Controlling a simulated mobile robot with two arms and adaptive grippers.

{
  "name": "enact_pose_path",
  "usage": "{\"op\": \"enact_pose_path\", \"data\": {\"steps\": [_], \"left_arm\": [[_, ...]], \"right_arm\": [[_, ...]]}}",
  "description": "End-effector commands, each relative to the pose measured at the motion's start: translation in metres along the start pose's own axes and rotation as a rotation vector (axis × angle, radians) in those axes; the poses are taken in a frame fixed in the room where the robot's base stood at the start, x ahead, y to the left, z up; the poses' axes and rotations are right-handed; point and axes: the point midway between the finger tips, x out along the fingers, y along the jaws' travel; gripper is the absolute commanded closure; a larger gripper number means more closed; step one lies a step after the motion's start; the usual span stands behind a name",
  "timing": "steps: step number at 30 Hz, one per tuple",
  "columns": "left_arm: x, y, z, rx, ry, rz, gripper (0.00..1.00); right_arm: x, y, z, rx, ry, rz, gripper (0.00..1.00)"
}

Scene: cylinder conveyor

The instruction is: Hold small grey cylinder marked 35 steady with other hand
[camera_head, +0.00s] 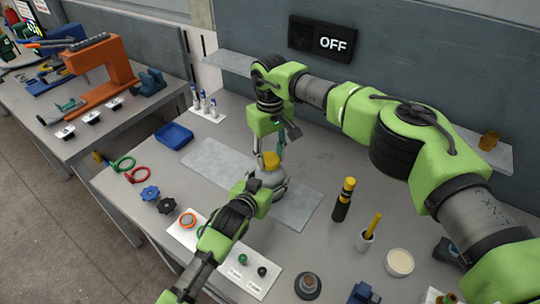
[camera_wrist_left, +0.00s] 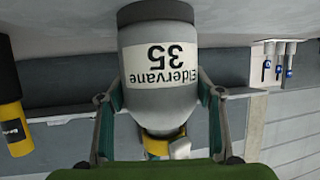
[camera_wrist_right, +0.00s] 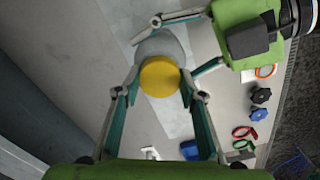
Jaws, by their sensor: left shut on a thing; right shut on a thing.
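The small grey cylinder marked 35 (camera_wrist_left: 160,95) fills the middle of the left wrist view, with its label upside down. It has a yellow top (camera_wrist_right: 160,77), seen from above in the right wrist view. In the head view the cylinder (camera_head: 271,180) stands on the pale strip on the table, partly hidden by my arms. My left gripper (camera_wrist_left: 162,92) is shut around its grey body from the side. My right gripper (camera_wrist_right: 158,80) comes from above, and its fingers are shut on the cylinder's upper end at the yellow top.
A blue tray (camera_head: 174,136) and red and green rings lie to the left. A black and yellow bottle (camera_head: 344,199), a cup (camera_head: 366,240) and a round cream dish (camera_head: 399,262) stand to the right. A white board (camera_head: 210,243) lies in front.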

Motion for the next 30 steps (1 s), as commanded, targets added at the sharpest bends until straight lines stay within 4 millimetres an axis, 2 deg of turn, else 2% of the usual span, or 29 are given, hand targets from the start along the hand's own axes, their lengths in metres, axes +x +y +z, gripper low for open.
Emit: {"op": "enact_pose_path", "data": {"steps": [5,6,8,20,30], "left_arm": [[0.000,0.000,0.005,0.002,-0.009,0.000,1.00],[0.000,0.000,0.005,0.002,-0.009,0.000,1.00],[0.000,0.000,0.005,0.002,-0.009,0.000,1.00],[0.000,0.000,0.005,0.002,-0.009,0.000,1.00],[0.000,0.000,0.005,0.002,-0.009,0.000,1.00]], "right_arm": [[0.000,-0.001,0.000,0.001,0.000,-0.001,0.89],[0.000,-0.001,0.000,0.001,0.000,-0.001,0.61],[0.000,-0.001,0.000,0.002,0.000,-0.001,0.47],[-0.003,0.000,0.000,0.004,0.001,0.000,0.47],[-0.043,0.000,-0.001,0.005,0.002,0.001,0.47]]}}
